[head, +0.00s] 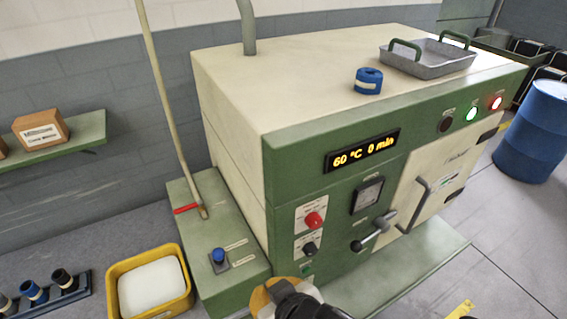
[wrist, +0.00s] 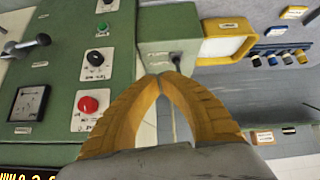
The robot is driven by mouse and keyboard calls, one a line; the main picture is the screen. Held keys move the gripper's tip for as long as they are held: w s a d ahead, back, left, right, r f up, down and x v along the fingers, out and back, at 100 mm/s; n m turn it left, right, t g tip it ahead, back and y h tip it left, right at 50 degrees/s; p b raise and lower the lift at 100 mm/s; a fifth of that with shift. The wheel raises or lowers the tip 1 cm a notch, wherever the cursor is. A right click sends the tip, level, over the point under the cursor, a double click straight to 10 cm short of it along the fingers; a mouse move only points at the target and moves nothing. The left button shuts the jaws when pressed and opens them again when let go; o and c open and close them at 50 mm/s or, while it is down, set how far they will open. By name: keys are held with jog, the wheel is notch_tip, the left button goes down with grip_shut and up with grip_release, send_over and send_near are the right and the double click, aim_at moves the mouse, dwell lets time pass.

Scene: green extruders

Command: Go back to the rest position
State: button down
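My gripper (wrist: 161,77) shows in the wrist view as two yellow-orange fingers. Their tips come together in an arch, with nothing held between them. In the head view, my gripper (head: 272,292) is at the bottom edge, partly cut off, in front of the lower part of the green and cream machine (head: 230,100). The fingertips appear close to the green side box in the wrist view; the exact distance cannot be told.
The machine front carries a red knob (head: 314,220), a lever (head: 370,236) and a door handle (head: 415,205). A blue button (head: 218,256) sits on the side box. A yellow bin (head: 112,292) stands left, a blue drum (head: 535,130) right. A tray (head: 430,65) and blue roll (head: 368,80) lie on top.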

jog(key=w+d+f+m+h+b, duration=0.1)
jog(key=w+d+f+m+b, duration=0.1)
jog(key=d+b, duration=0.3)
jog(key=w+d+f+m+h+b, duration=0.1)
jog(key=w+d+f+m+b, duration=0.1)
jog(key=d+f+b, duration=0.3)
jog(key=w+d+f+m+h+b, duration=0.2)
jog(key=d+b, duration=0.5)
jog(key=d, duration=0.5)
notch_tip(320, 180, down, 2)
jog(key=shift+w+f+m, duration=0.2)
jog(key=shift+w+m, duration=0.3)
jog(key=shift+w, duration=0.2)
